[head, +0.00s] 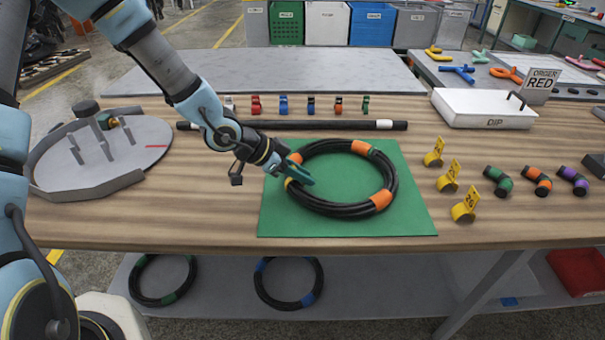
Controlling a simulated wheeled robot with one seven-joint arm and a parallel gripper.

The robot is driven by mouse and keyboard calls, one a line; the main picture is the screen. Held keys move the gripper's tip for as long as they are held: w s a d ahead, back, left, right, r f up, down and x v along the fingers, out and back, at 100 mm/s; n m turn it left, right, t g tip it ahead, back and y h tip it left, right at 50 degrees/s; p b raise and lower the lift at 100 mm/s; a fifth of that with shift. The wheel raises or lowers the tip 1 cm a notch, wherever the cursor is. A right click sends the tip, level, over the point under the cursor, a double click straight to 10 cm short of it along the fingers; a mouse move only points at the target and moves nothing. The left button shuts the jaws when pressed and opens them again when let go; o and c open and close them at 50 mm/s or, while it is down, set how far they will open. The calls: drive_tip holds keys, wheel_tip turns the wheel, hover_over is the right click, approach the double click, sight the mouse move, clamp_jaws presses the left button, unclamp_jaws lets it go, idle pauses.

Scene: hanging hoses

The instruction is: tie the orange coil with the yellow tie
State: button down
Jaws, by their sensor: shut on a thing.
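The orange coil (330,209) is a ring of black hose with orange bands, lying flat on a green mat (415,218). My gripper (300,176) reaches in from the upper left, with its teal fingers at the coil's left side. A small yellow piece, which looks like the yellow tie (288,183), shows at the fingers against the hose. My gripper is shut on it. The fingers hide part of the tie and hose, so I cannot tell whether the tie goes fully around the coil.
Several small coloured ties (311,105) stand in a row behind a long black rod (330,126). Yellow numbered tags (449,178) and banded elbow pieces (538,182) are at the right. A white DIP tray (482,107) is at the back right, a grey round tray (150,165) at the left.

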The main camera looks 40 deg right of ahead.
drive_tip(key=shift+f, duration=0.1)
drive_tip(key=c, duration=0.6)
unclamp_jaws()
